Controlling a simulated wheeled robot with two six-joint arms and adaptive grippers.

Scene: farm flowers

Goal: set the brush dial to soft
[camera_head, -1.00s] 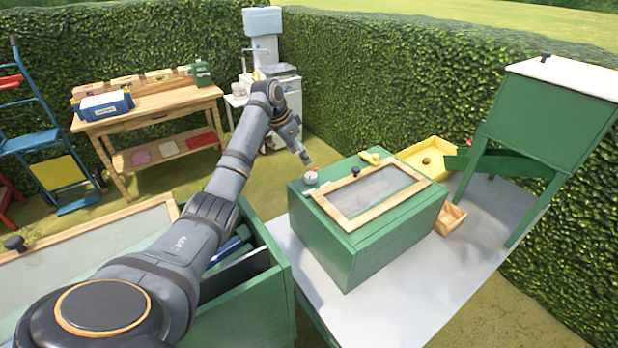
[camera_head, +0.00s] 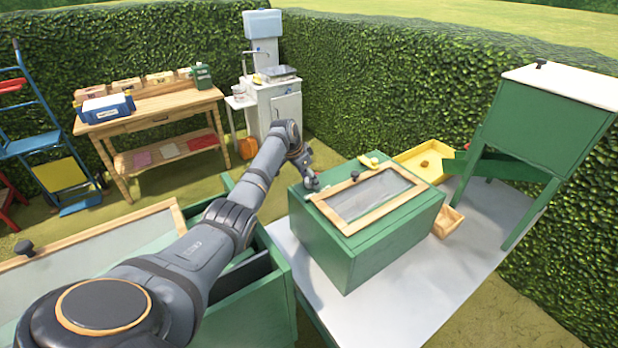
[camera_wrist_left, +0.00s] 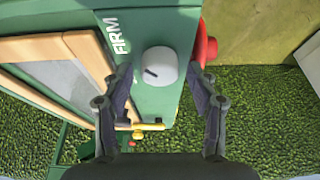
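The brush dial (camera_wrist_left: 160,66) is a round white knob on top of the green box (camera_head: 330,238). In the left wrist view its dark mark lies on its lower-left side. The word FIRM (camera_wrist_left: 118,35) is printed to its upper left; no other setting word is readable. My left gripper (camera_head: 311,185) is at the box's far-left top corner and hides most of the dial in the head view. In the wrist view the gripper (camera_wrist_left: 159,72) is open, one finger on each side of the dial, with gaps visible. My right gripper is out of view.
A wood-framed window lid (camera_head: 345,229) with a dark knob (camera_head: 355,176) covers the box top. A yellow piece (camera_head: 370,160) sits at the top's far edge. A red knob (camera_wrist_left: 207,48) is beside the right finger. A yellow tray (camera_head: 405,154) stands behind the box.

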